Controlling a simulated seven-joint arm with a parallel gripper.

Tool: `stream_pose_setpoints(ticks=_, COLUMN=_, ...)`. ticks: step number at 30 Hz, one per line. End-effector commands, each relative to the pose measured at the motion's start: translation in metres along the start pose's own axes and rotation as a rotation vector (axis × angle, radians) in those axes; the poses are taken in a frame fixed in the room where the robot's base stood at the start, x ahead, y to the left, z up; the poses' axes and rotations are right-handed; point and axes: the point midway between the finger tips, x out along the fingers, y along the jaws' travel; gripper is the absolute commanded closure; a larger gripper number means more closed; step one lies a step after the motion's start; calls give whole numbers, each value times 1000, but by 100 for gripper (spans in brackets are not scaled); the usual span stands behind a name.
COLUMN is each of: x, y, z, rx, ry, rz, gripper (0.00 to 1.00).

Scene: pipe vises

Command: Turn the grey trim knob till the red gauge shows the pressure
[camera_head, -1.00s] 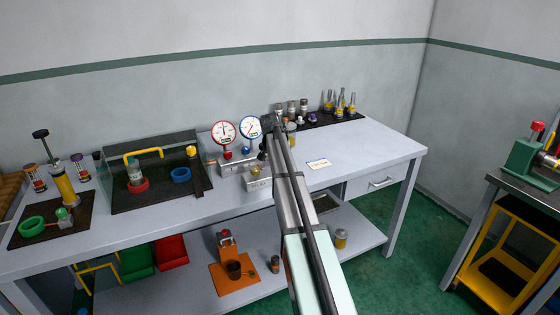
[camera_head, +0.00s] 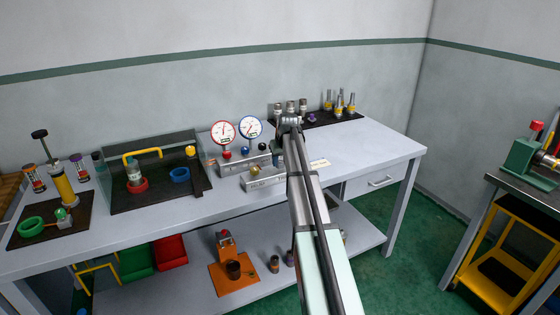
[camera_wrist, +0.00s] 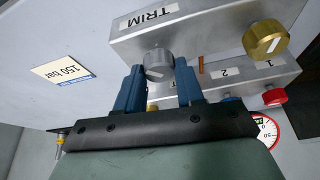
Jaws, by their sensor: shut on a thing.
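The grey trim knob (camera_wrist: 158,64) sits on the block marked TRIM (camera_wrist: 200,35) in the wrist view. My gripper (camera_wrist: 160,80) has its two blue fingers on either side of this knob and is shut on it. In the head view my gripper (camera_head: 279,158) is at the right end of the trim block (camera_head: 262,181), and the knob is hidden there. The red gauge (camera_head: 222,133) stands behind the blocks; its needle points roughly upward, but its reading is too small to tell. A card reading 150 bar (camera_wrist: 62,70) lies on the bench.
A brass knob (camera_wrist: 265,39) is on the same block. A red knob (camera_wrist: 275,97) and a blue knob (camera_wrist: 232,98) are on the block behind. The blue gauge (camera_head: 250,127) stands beside the red one.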

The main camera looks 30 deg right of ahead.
Motion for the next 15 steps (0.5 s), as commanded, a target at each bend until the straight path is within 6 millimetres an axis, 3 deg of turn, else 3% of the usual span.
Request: stream_pose_setpoints(ticks=15, x=0, y=3, z=-1, rx=-326, ry=-1, rz=-134, gripper=93)
